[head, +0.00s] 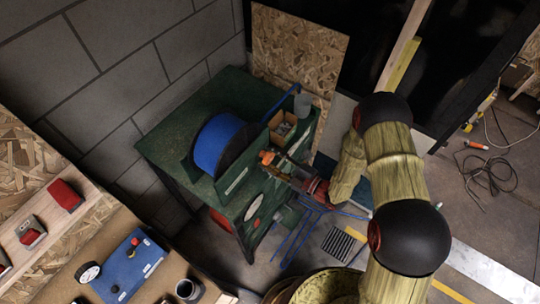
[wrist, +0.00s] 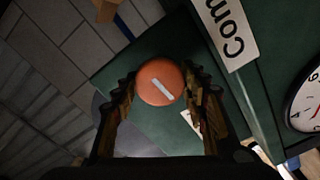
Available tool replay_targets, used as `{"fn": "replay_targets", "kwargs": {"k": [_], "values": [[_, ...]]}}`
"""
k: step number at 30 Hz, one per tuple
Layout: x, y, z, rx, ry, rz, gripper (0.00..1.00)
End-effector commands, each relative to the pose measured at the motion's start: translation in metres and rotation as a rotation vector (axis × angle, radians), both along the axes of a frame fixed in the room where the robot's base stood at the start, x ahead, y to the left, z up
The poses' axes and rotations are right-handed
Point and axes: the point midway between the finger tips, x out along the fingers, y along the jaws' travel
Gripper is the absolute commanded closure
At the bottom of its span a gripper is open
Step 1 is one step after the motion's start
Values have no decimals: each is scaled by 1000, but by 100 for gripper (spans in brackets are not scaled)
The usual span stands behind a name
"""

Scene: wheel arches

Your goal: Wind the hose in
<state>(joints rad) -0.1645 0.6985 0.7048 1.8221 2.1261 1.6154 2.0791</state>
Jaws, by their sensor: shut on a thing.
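The hose reel, a blue drum (head: 216,143) between dark side plates, stands on a green bench (head: 165,140) against the block wall. Blue hose (head: 292,240) hangs in loops below the front right of the bench. My gripper (head: 272,163) is at the reel's front side, its arm coming in from the right. In the wrist view my gripper (wrist: 160,88) has its fingers on both sides of a round orange knob (wrist: 152,74) with a white bar mark, and is shut on it. The knob's shaft is hidden behind it.
A cardboard box (head: 282,126) and a grey cup (head: 302,103) stand on the bench right of the reel. A round dial (wrist: 307,103) and a white lettered label (wrist: 228,30) are near my gripper. A blue panel (head: 128,268) lies at front left. A cable (head: 490,170) lies on the floor at right.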

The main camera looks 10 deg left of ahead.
Motion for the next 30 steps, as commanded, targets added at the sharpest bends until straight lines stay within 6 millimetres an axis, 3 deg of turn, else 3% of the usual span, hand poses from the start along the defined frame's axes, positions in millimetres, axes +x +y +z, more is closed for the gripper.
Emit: {"fn": "replay_targets", "kwargs": {"k": [13,30], "values": [[-1,0,-2,103,265,-1,82],[-1,0,-2,128,323,0,82]]}}
